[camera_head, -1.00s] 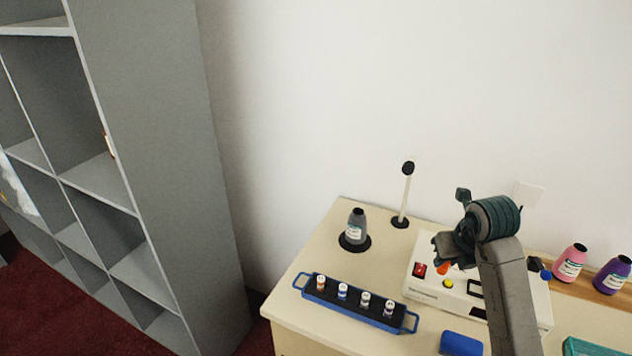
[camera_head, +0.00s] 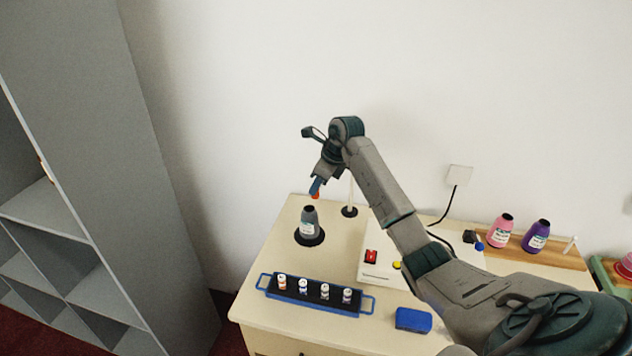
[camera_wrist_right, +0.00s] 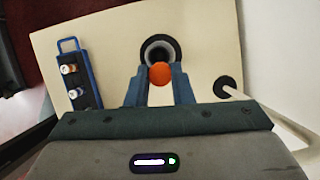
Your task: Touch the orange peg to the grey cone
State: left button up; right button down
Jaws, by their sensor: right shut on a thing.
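The orange peg (camera_head: 315,194) is held in my right gripper (camera_head: 318,182), which is shut on it and points down. The peg also shows in the right wrist view (camera_wrist_right: 161,74) between the two fingers. The grey cone (camera_head: 309,222), with a white label and a dark top, stands upright on a black round base at the back left of the counter. In the head view the peg is just above the cone's top, with a small gap. In the right wrist view the peg covers part of the cone (camera_wrist_right: 158,50). My left gripper is not in view.
A blue rack (camera_head: 265,283) with several small vials stands in front of the cone. A white pole (camera_head: 351,190) rises close behind my gripper. A white box with a red switch (camera_head: 371,257), a blue block (camera_head: 413,319), and pink (camera_head: 501,232) and purple (camera_head: 537,237) cones lie rightward.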

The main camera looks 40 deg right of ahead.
aim_at(318, 197)
jog(key=shift+f+b, duration=0.55)
jog(key=shift+f, duration=0.65)
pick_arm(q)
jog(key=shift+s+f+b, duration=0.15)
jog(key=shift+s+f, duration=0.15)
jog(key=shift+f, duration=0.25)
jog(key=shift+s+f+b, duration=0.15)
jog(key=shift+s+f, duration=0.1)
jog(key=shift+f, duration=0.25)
pick_arm(e)
jog(key=shift+f, duration=0.75)
pick_arm(q)
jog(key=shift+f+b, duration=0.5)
jog(key=shift+b, duration=0.05)
pick_arm(e)
jog(key=shift+s+a+f, duration=0.1)
jog(key=shift+f, duration=0.4)
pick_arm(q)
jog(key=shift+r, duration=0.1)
pick_arm(e)
jog(key=shift+r, duration=0.15)
jog(key=shift+r+p, duration=0.5)
jog(key=shift+r, duration=0.2)
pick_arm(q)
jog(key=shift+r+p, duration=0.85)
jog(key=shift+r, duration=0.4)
pick_arm(e)
jog(key=shift+r, duration=1.75)
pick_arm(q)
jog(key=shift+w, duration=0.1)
